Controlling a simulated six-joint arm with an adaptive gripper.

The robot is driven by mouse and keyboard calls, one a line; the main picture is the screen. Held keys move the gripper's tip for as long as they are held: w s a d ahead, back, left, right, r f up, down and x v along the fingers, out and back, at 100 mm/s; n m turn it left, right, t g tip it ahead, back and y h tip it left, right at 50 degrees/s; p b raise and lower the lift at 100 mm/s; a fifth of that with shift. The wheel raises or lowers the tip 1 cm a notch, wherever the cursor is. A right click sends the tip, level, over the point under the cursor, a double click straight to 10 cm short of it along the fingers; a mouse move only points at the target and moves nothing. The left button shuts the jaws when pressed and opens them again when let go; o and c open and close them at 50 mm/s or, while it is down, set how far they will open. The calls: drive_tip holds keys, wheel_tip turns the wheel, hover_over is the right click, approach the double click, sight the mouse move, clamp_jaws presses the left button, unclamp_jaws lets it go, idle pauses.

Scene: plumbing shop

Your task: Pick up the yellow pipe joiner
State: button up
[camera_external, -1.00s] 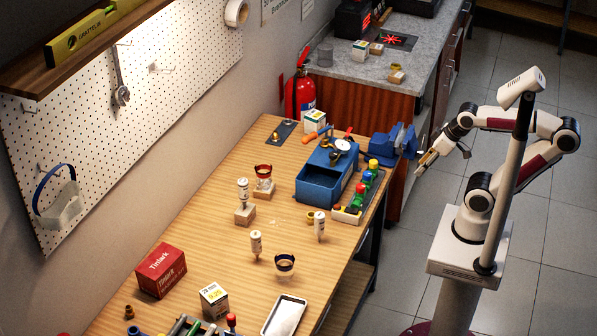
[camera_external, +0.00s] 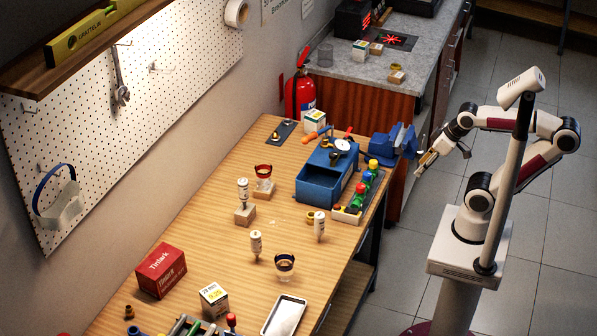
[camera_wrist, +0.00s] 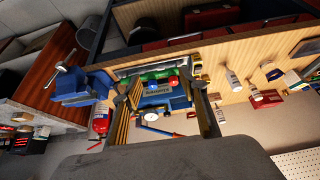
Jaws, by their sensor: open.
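The yellow pipe joiner (camera_external: 373,163) sits at the far end of a row of coloured joiners in a rack on the right edge of the wooden workbench. Red, green and blue joiners stand in the same rack (camera_external: 346,216). My gripper (camera_external: 427,164) is open and empty, out over the floor to the right of the bench and apart from the joiner. In the wrist view its fingers (camera_wrist: 163,103) frame the blue toolbox and part of the rack. I cannot clearly make out the yellow joiner there.
A blue toolbox (camera_external: 318,190) stands left of the rack, with a gauge on top. Small bottles (camera_external: 319,228) stand nearby. The floor around my arm is clear.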

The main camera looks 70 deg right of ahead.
drive_tip(key=shift+w+a, duration=0.1)
drive_tip(key=w+a+f+t+y, duration=0.2)
drive_tip(key=w+a+f+y, duration=0.1)
drive_tip(key=w+a, duration=1.05)
drive_tip(key=t+h, duration=0.3)
drive_tip(key=t, duration=0.2)
approach(311, 218)
drive_tip(key=shift+s+d+r, duration=0.2)
drive_tip(key=shift+s+d, duration=0.05)
drive_tip(key=shift+d, duration=0.2)
drive_tip(key=shift+s+d+r, duration=0.2)
drive_tip(key=shift+s+d, duration=0.05)
drive_tip(key=shift+d, duration=0.2)
drive_tip(key=shift+w, duration=0.1)
drive_tip(key=shift+x, duration=3.35)
drive_tip(key=shift+f, duration=0.2)
